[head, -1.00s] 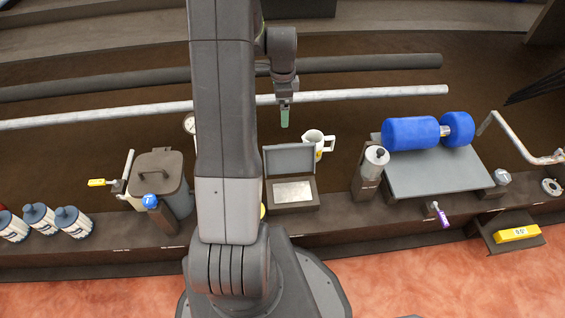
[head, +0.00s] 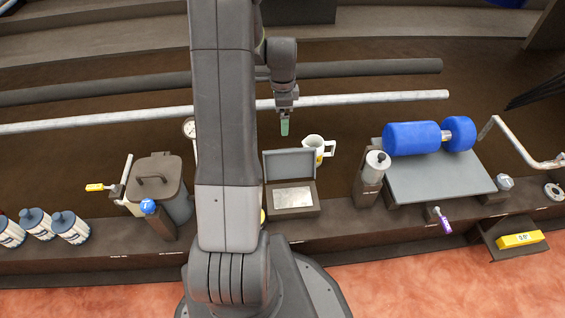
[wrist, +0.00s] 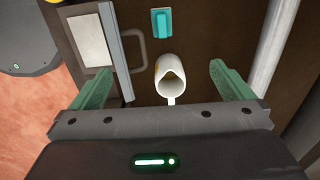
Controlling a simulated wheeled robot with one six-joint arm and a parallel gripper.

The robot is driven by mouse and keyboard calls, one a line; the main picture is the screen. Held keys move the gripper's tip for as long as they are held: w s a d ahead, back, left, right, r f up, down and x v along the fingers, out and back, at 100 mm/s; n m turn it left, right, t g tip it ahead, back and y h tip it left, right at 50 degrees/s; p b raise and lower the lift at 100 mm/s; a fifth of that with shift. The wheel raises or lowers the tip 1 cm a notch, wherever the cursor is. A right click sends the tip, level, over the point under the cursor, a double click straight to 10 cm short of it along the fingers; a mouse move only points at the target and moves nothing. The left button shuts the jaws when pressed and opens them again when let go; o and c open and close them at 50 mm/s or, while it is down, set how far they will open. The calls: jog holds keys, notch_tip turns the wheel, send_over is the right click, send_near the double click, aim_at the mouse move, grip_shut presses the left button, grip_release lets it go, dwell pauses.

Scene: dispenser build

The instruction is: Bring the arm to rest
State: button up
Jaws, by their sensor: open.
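My gripper (head: 285,127) hangs above the bench, behind the open grey box, with its green fingertips pointing down. In the wrist view my gripper (wrist: 165,88) shows its two green fingers spread wide with nothing between them in their grip. A white mug (head: 314,150) with a yellow mark stands on the bench to the right of my gripper in the head view. The mug (wrist: 171,74) shows below and between the fingers in the wrist view, apart from them. My arm reaches up and over the bench and hides part of it.
An open grey box (head: 292,196) stands in front of the mug. A lidded grey bin (head: 157,182) is at left. A blue roller (head: 412,137) lies on a grey plate (head: 440,176) at right. A long pale pipe (head: 380,97) runs behind. A teal block (wrist: 161,23) shows in the wrist view.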

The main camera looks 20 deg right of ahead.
notch_tip(320, 180, up, 10)
jog(key=p, duration=0.7)
jog(key=shift+p, duration=0.4)
jog(key=shift+f, duration=0.1)
notch_tip(320, 180, down, 6)
jog(key=b, duration=0.5)
jog(key=shift+f, duration=0.25)
jog(key=shift+f, duration=0.1)
